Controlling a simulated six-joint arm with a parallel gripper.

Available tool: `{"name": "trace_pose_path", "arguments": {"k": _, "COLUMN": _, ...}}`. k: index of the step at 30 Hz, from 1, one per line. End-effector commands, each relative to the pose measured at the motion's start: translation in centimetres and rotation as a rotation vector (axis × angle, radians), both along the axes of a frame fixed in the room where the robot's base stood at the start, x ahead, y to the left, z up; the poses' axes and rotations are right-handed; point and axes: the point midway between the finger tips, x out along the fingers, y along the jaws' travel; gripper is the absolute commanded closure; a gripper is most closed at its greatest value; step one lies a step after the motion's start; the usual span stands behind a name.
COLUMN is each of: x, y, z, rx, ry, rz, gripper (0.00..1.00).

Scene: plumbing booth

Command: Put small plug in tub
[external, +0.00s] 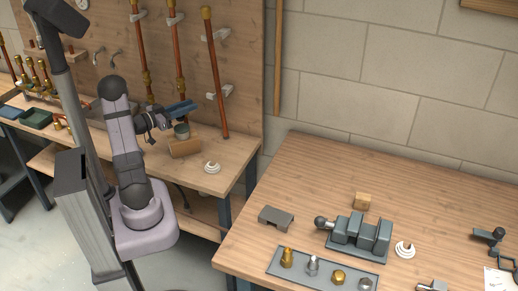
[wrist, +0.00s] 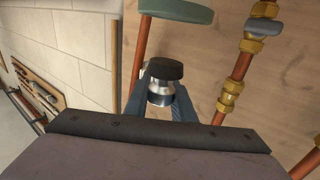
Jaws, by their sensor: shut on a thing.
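My gripper (external: 183,107) is over the far bench in the external view, with its blue fingers reaching right. In the wrist view my gripper (wrist: 160,103) is shut on the small plug (wrist: 160,92), a shiny metal piece with a black round end. The plug is too small to make out in the external view. A small round grey-green vessel, seemingly the tub (external: 182,131), stands on a wooden block (external: 185,148) just below the fingers. It seems to show at the top of the wrist view (wrist: 177,10), apart from the plug. Its inside is hidden.
Copper pipes (external: 215,75) stand against the wooden back panel (external: 240,60), close behind my gripper. A white ringed piece (external: 212,168) lies right of the block. The near table (external: 330,170) holds a grey vise-like fixture (external: 358,237) and a tray of fittings (external: 300,274).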

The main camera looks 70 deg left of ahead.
Motion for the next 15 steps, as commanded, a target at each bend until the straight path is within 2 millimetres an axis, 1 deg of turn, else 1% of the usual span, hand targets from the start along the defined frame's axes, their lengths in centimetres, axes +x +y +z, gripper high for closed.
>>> {"name": "trace_pose_path", "arguments": {"k": 1, "x": 0.0, "y": 0.0, "z": -0.8, "rx": -0.005, "ry": 0.0, "rz": 0.0, "gripper": 1.0}}
{"name": "trace_pose_path", "arguments": {"k": 3, "x": 0.0, "y": 0.0, "z": -1.7, "rx": -0.006, "ry": -0.001, "rz": 0.0, "gripper": 1.0}}
{"name": "trace_pose_path", "arguments": {"k": 7, "x": 0.0, "y": 0.0, "z": -3.1, "rx": -0.004, "ry": -0.001, "rz": -0.001, "gripper": 1.0}}
{"name": "trace_pose_path", "arguments": {"k": 10, "x": 0.0, "y": 0.0, "z": -3.5, "rx": -0.002, "ry": -0.001, "rz": 0.0, "gripper": 1.0}}
{"name": "trace_pose_path", "arguments": {"k": 15, "x": 0.0, "y": 0.0, "z": -3.5, "rx": 0.0, "ry": 0.0, "rz": 0.0, "gripper": 1.0}}
